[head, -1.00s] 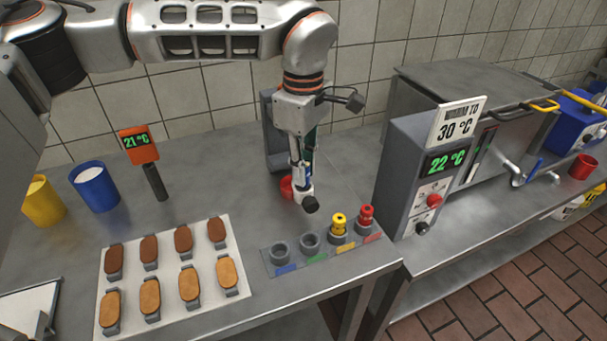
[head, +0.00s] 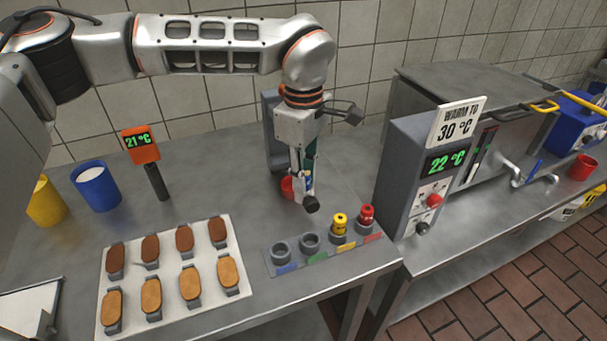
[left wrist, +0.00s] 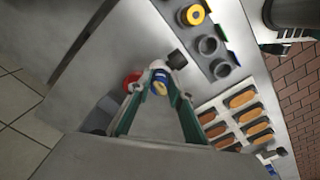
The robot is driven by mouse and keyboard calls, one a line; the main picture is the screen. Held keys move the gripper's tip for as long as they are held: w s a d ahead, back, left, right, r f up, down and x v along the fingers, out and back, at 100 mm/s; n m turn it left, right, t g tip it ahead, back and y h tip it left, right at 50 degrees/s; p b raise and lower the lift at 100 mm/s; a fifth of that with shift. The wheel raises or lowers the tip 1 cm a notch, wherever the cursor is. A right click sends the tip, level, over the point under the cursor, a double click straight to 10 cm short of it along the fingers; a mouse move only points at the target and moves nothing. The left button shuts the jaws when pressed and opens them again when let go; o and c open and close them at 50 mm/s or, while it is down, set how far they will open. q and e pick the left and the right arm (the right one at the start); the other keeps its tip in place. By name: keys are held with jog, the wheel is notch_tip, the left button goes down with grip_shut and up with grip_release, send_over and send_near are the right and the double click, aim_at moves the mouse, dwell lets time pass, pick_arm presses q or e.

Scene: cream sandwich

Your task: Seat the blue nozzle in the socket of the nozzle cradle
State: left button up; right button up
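The blue nozzle (left wrist: 160,76) shows in the left wrist view between the two fingers of my left gripper (left wrist: 158,88), with a gap seeming to remain on each side. In the head view the left gripper (head: 306,180) points down behind the nozzle cradle (head: 325,257), and its fingers partly hide the nozzle. The cradle has a row of sockets with coloured marks. The blue-marked socket (head: 281,252) is empty, and so is the green-marked one (head: 310,243). A yellow nozzle (head: 340,224) and a red nozzle (head: 366,214) stand in the others. My right gripper is not in view.
A grey stand (head: 271,125), a red round part (head: 287,188) and a dark knob (head: 311,204) are close to the left gripper. A tray (head: 170,268) of biscuits lies left of the cradle. A grey control box (head: 402,160) stands to the right. The front table edge runs close to the cradle.

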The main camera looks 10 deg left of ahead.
pick_arm(q)
jog(key=shift+o, duration=0.3)
jog(key=shift+s+f, duration=0.1)
jog(key=shift+f, duration=0.75)
jog(key=shift+r, duration=0.1)
notch_tip(320, 180, up, 14)
jog(key=p, duration=0.1)
